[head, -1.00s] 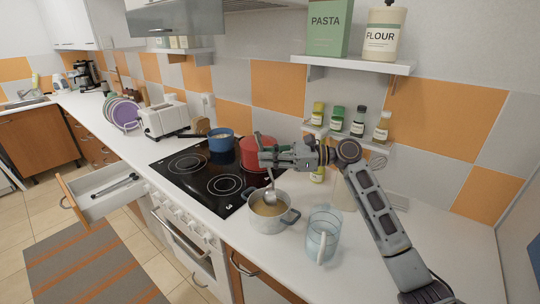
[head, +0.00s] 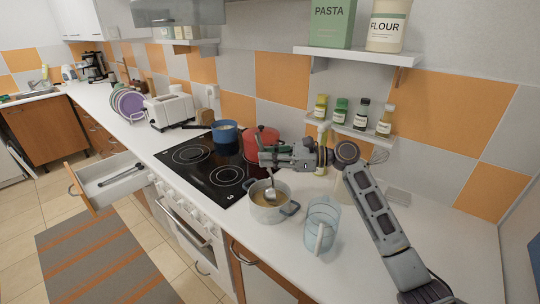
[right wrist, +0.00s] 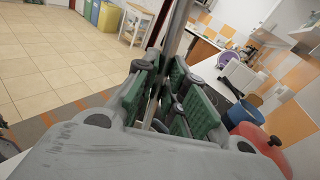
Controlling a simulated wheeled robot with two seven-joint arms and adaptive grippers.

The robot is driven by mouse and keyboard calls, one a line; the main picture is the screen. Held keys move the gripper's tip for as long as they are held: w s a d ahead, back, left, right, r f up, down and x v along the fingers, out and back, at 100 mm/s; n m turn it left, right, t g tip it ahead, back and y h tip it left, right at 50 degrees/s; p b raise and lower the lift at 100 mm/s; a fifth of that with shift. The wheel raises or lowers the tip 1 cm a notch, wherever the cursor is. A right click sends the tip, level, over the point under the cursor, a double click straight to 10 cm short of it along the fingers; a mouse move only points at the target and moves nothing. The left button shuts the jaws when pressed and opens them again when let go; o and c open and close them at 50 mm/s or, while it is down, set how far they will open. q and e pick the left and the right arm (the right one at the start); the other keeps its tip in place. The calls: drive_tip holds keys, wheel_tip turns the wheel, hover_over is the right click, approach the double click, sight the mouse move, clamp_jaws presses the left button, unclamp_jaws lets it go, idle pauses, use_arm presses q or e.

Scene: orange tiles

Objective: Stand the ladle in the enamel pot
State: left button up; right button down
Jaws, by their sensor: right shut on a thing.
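The enamel pot (head: 268,212), pale grey with two dark handles and a tan content, stands on the counter just right of the hob. My right gripper (head: 264,156) is above it, shut on the handle of the metal ladle (head: 271,192). The ladle hangs nearly upright, bowl down, at the pot's mouth; I cannot tell whether its bowl touches the content. In the right wrist view the gripper's green pads (right wrist: 172,100) close around the ladle's handle (right wrist: 174,40). My left gripper is not in view.
A clear glass jug (head: 322,226) stands close right of the pot. A red pot (head: 262,137) and a blue pan (head: 224,132) are at the back of the black hob (head: 205,170). A spice shelf (head: 360,133) hangs behind my arm. An open drawer (head: 110,186) juts out left.

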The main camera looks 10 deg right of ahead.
drive_tip(key=shift+f, duration=0.4)
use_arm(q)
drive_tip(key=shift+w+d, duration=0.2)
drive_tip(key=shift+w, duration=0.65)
use_arm(e)
drive_tip(key=shift+f, duration=0.35)
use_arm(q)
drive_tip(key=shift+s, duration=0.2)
use_arm(e)
drive_tip(key=c, duration=1.8)
unclamp_jaws()
drive_tip(key=o, duration=0.4)
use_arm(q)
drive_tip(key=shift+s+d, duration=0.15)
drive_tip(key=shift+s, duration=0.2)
use_arm(e)
drive_tip(key=v, duration=1.2)
